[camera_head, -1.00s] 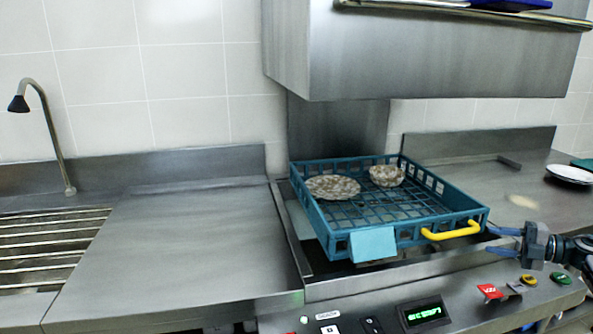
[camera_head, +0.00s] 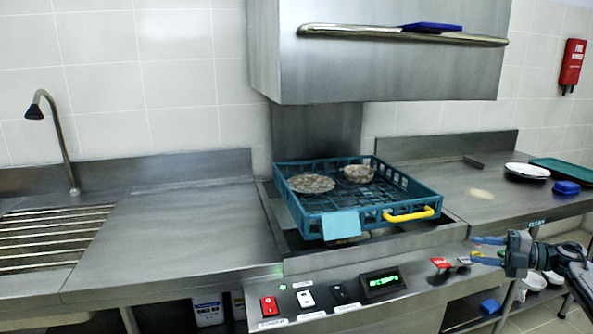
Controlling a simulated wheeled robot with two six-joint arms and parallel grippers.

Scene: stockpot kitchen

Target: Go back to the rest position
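My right gripper (camera_head: 489,249) shows at the lower right. Its blue fingers are spread apart with nothing between them. It is in front of the counter, to the right of and below the yellow handle (camera_head: 409,214), and apart from it. The teal dish rack (camera_head: 425,196) sits on the dishwasher's open top under the raised steel hood (camera_head: 375,70). A patterned plate (camera_head: 312,183) and a patterned bowl (camera_head: 359,173) are in the rack. My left gripper is out of view.
The control panel (camera_head: 335,295) has switches and a lit display. White plates (camera_head: 527,170), a green tray (camera_head: 567,170) and a blue item (camera_head: 566,188) are on the right counter. The left counter (camera_head: 165,240) is clear beside the sink and tap (camera_head: 62,145).

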